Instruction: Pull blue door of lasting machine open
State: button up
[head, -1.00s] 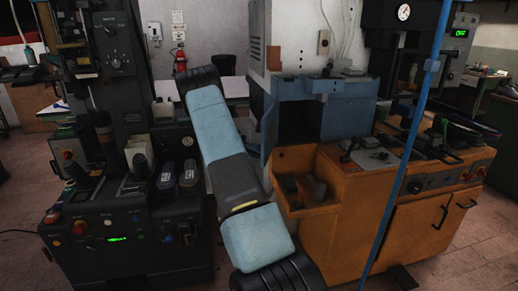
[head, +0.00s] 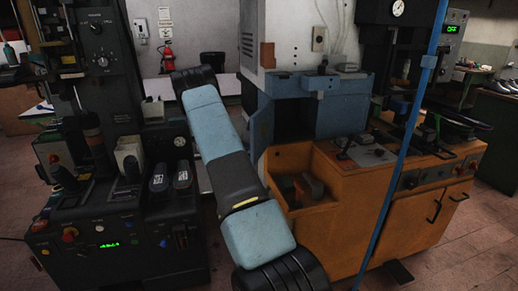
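The lasting machine has an orange cabinet base (head: 385,235), a blue box-shaped housing (head: 345,110) and a grey-white upper casing (head: 283,35). A blue door panel (head: 262,128) stands at the left side of the blue housing, angled outward. A dark opening shows beside it, so the door looks at least partly open. My light-blue and black arm rises from the bottom centre and ends in the picture at a black joint, left of the door. My gripper is not visible, and I cannot tell whether it touches the door.
A black machine (head: 125,235) with knobs and a green display stands close on the left. An orange open bin (head: 300,195) juts out below the blue housing. A thin blue pole (head: 400,165) crosses in front of the orange cabinet. Tiled floor (head: 440,270) shows at lower right.

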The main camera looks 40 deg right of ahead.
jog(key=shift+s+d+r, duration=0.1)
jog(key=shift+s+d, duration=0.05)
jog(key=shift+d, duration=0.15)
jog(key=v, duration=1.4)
